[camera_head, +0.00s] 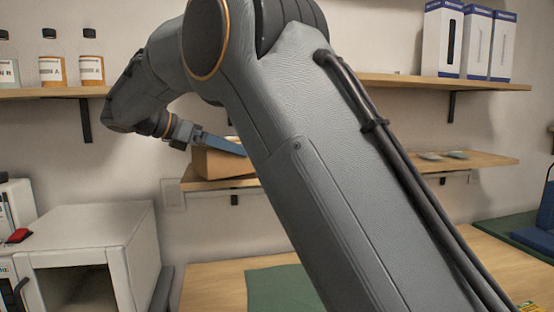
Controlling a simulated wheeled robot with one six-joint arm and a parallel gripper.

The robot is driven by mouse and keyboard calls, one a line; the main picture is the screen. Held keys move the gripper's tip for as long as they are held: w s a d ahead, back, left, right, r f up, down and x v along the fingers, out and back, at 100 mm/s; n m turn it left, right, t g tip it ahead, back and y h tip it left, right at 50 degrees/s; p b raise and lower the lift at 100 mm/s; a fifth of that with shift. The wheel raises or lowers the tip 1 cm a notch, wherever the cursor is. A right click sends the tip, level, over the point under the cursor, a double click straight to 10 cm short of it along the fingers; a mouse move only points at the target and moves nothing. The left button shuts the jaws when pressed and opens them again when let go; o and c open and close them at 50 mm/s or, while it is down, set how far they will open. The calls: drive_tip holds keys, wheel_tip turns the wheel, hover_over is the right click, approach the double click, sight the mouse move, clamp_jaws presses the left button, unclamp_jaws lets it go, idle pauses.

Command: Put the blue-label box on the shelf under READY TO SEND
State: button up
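My gripper (187,133) is at the lower left end of my arm, small in the view, beside the lower shelf (480,160). A flat blue piece (222,145) extends right from its tip, above a brown cardboard box (215,165). I cannot tell whether the blue piece is held, part of the gripper, or on the box. The cardboard box sits at the shelf's left end, partly behind my arm. White boxes with blue bands (443,42) stand upright on the upper shelf at the right. No READY TO SEND sign is readable.
Labelled bottles (51,62) stand on the upper shelf at the left. A white open-fronted cabinet (105,235) is at lower left. The wooden bench (205,285) bears a green mat (275,290). Small flat items (443,155) lie on the lower shelf at right. My arm covers the middle.

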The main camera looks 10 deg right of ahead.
drive_tip(key=w+d, duration=0.2)
drive_tip(key=d, duration=0.3)
drive_tip(key=w+d+p, duration=0.1)
drive_tip(key=w+d, duration=0.1)
drive_tip(key=d, duration=0.3)
drive_tip(key=w+d+p, duration=0.1)
drive_tip(key=w+d, duration=0.1)
drive_tip(key=d, duration=0.4)
drive_tip(key=shift+w+r, duration=0.1)
drive_tip(key=shift+w, duration=0.1)
drive_tip(key=shift+f+p, duration=0.4)
drive_tip(key=shift+f, duration=0.4)
drive_tip(key=shift+f, duration=0.1)
drive_tip(key=o, duration=0.9)
